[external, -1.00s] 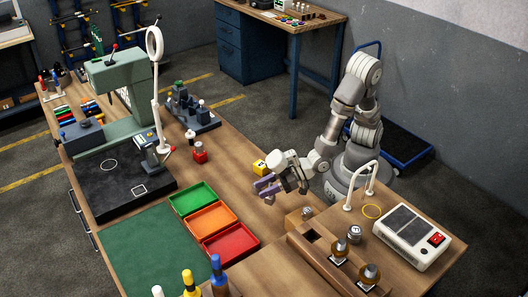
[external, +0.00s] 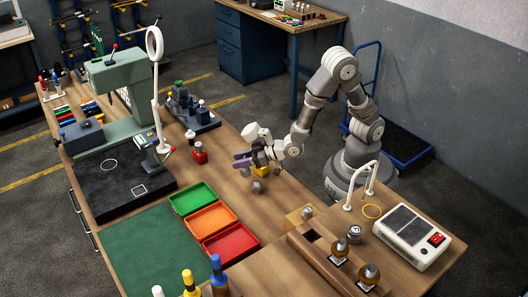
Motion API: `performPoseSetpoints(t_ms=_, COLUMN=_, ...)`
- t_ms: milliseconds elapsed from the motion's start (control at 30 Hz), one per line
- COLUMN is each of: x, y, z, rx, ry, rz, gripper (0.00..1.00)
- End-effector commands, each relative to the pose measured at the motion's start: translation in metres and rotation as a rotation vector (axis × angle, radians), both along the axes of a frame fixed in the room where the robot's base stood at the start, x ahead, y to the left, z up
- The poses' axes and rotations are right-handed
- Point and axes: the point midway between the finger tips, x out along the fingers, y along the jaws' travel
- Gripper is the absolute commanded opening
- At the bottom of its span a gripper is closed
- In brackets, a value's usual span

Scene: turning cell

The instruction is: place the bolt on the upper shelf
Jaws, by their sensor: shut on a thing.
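My gripper (external: 256,158), with purple-coloured fingers, is over the wooden bench, right of the red-capped piece and behind the trays. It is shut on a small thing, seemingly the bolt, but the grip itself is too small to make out. A small grey metal piece (external: 257,187) that looks like the bolt shows just below the fingers. I cannot tell whether it hangs clear of the bench or touches it. A stepped wooden rack (external: 318,258) at the front right has a raised ledge, which may be the upper shelf; no other shelf is clear.
Green (external: 184,207), orange (external: 193,228) and red (external: 209,252) trays lie in front. Metal pieces (external: 354,233) stand around the rack. A white arched stand (external: 348,195) and a control box (external: 412,231) are at right.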

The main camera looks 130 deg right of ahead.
Motion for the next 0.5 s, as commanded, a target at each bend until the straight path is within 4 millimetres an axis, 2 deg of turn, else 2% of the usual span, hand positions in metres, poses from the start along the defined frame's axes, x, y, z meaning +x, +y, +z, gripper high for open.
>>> performPoseSetpoints(t_ms=33, x=-0.006, y=-0.019, z=0.001, rx=-0.001, ry=-0.001, rz=-0.036, gripper=0.0)
performPoseSetpoints(t_ms=100, x=-0.013, y=-0.038, z=0.0, rx=-0.001, ry=-0.001, rz=-0.071, gripper=0.0)
performPoseSetpoints(t_ms=267, x=-0.017, y=-0.064, z=-0.003, rx=0.0, ry=0.0, rz=-0.115, gripper=0.0)
performPoseSetpoints(t_ms=367, x=-0.002, y=-0.076, z=-0.005, rx=0.0, ry=-0.004, rz=-0.12, gripper=0.0)
performPoseSetpoints(t_ms=500, x=0.035, y=-0.096, z=-0.011, rx=-0.001, ry=-0.003, rz=-0.12, gripper=0.0)
